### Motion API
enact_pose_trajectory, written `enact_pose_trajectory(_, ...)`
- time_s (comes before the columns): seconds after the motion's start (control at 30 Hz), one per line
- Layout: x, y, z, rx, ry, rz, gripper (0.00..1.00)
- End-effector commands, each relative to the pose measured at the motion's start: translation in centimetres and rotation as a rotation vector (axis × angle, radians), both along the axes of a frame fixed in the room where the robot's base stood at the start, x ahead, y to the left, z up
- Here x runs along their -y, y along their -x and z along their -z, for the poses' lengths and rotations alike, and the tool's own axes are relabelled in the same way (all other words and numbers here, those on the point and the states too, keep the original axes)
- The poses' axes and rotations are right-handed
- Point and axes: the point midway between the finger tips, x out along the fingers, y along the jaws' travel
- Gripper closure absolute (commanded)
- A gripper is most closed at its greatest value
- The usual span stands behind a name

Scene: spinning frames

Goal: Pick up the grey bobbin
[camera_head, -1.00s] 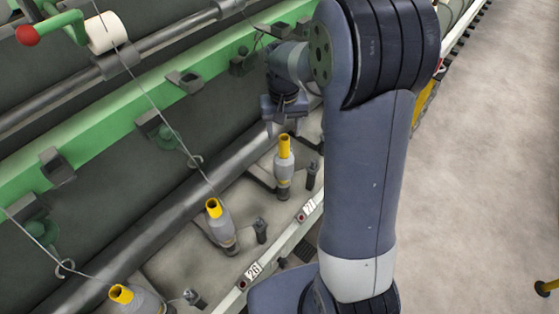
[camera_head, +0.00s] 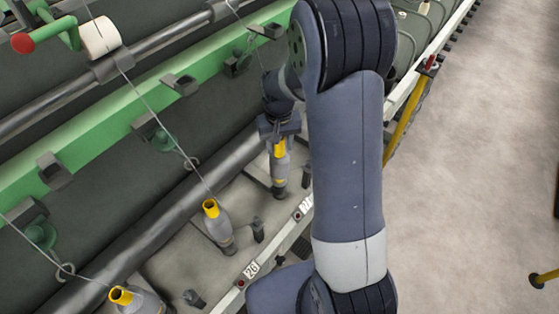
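Several grey bobbins with yellow tube tops stand on spindles along the machine. One grey bobbin (camera_head: 279,172) stands upright near the "27" label. My gripper (camera_head: 279,141) is directly over this bobbin, pointing down, with its fingers at the yellow top. Whether the fingers are apart or closed on the top is too small to tell. A second grey bobbin (camera_head: 218,226) stands in front to the left, near the "26" label. A third grey bobbin (camera_head: 137,301) is at the bottom left, cut by the frame edge.
A thread runs down to the second bobbin. A dark roller (camera_head: 150,228) and a green rail (camera_head: 108,135) run behind the bobbins. A white spool (camera_head: 100,37) hangs at the upper left. Short dark posts (camera_head: 258,230) stand beside the bobbins.

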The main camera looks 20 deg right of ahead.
Motion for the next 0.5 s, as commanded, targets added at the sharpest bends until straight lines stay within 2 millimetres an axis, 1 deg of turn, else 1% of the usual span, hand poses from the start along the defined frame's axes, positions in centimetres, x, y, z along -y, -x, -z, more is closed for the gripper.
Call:
enact_pose_trajectory(0.03, 0.00, -0.01, -0.02, 0.000, 0.000, 0.000, 0.63)
enact_pose_trajectory(0.07, 0.00, 0.00, -0.02, 0.000, 0.000, 0.000, 0.66)
enact_pose_trajectory(0.4, 0.00, -0.01, -0.03, 0.000, 0.000, 0.000, 0.93)
enact_pose_trajectory(0.5, 0.00, -0.01, -0.03, 0.000, 0.000, 0.000, 1.00)
